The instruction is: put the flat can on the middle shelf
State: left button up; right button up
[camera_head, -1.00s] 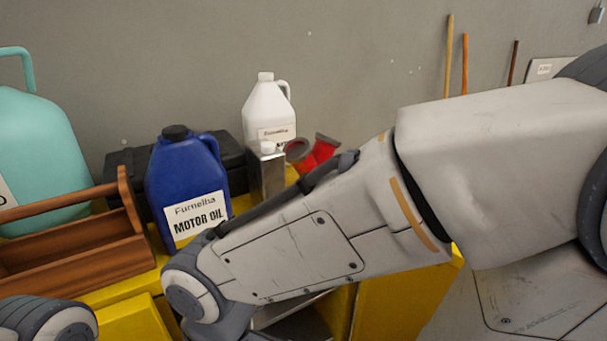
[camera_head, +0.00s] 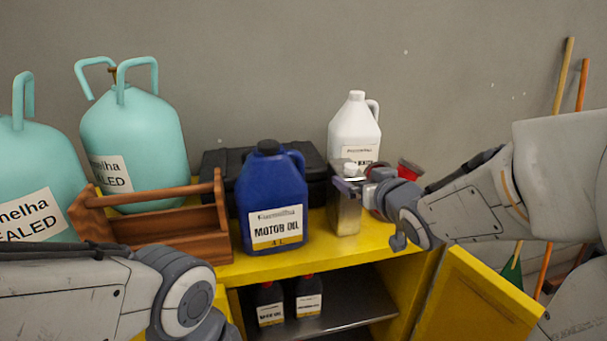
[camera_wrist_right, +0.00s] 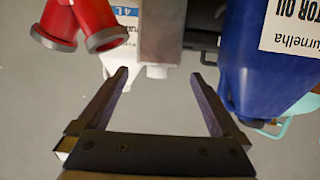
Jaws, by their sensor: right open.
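The flat can (camera_head: 346,213), metallic grey with a white cap, stands upright on top of the yellow cabinet, right of the blue motor oil jug. My right gripper (camera_head: 352,184) is at its upper part from the right. In the right wrist view, which looks upside down, the can (camera_wrist_right: 168,30) shows beyond and between the spread, open fingers (camera_wrist_right: 160,76), with no clear contact. The middle shelf (camera_head: 345,308) is a grey surface inside the open cabinet, its right part bare. My left arm shows at lower left, but its gripper is out of view.
The blue jug (camera_head: 270,200) is close left of the can; a white jug (camera_head: 354,128) and red object (camera_head: 408,170) are behind and beside it. Small dark bottles (camera_head: 308,296) stand on the shelf's left. The yellow door (camera_head: 480,300) hangs open at right.

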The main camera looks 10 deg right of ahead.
aim_at(352, 175)
jog(key=x, duration=0.3)
jog(key=shift+w, duration=0.25)
jog(key=p+x, duration=0.1)
jog(key=x, duration=0.1)
jog(key=p+x, duration=0.2)
jog(key=shift+w+d+r, duration=0.15)
jog(key=shift+w+d, duration=0.05)
jog(key=shift+w, duration=0.45)
grip_shut()
